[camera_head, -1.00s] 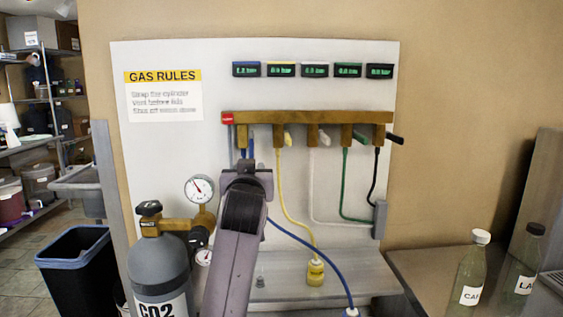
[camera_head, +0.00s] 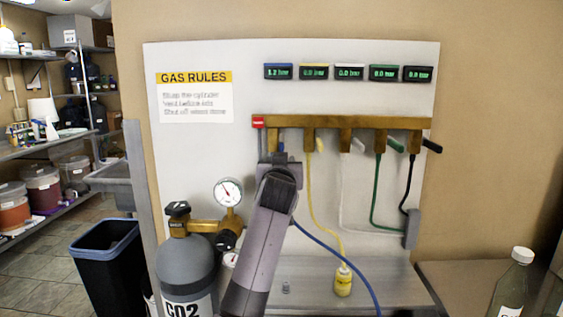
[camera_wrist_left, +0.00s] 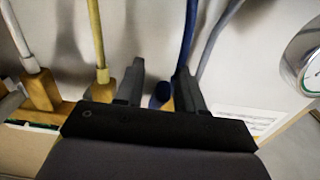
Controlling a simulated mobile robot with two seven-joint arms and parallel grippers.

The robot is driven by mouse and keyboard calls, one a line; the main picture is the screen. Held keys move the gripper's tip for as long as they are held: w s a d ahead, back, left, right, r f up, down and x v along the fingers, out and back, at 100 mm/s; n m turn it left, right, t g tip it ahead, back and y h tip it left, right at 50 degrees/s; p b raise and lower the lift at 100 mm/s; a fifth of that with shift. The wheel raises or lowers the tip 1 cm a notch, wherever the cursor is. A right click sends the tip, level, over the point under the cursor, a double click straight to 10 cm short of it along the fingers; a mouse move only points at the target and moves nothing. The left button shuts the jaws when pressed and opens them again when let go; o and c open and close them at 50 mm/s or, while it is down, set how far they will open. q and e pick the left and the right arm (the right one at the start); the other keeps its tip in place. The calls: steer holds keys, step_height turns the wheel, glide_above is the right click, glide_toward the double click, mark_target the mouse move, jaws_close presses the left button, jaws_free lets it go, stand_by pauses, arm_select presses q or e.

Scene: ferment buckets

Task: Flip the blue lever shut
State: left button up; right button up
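The brass manifold (camera_head: 340,122) is fixed to the white wall panel, with a row of valves and coloured levers under it. My left gripper (camera_head: 279,158) is raised to the leftmost, blue valve and covers most of it. In the left wrist view the blue lever (camera_wrist_left: 160,92) shows as a dark blue rounded end between the fingers of my left gripper (camera_wrist_left: 163,85). The fingers are apart, one on each side, and I cannot tell whether either touches it. The blue hose (camera_wrist_left: 186,45) runs close by the right finger. My right gripper is not in view.
Yellow (camera_head: 321,145), white (camera_head: 357,146), green (camera_head: 395,145) and black (camera_head: 431,146) levers lie to the right. A CO2 cylinder (camera_head: 188,268) with a gauge (camera_head: 228,191) stands left of my arm. The blue hose (camera_head: 335,252) hangs across the panel's lower part.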

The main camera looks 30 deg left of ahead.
arm_select(q)
steer(key=shift+w+a, duration=0.15)
jaws_close()
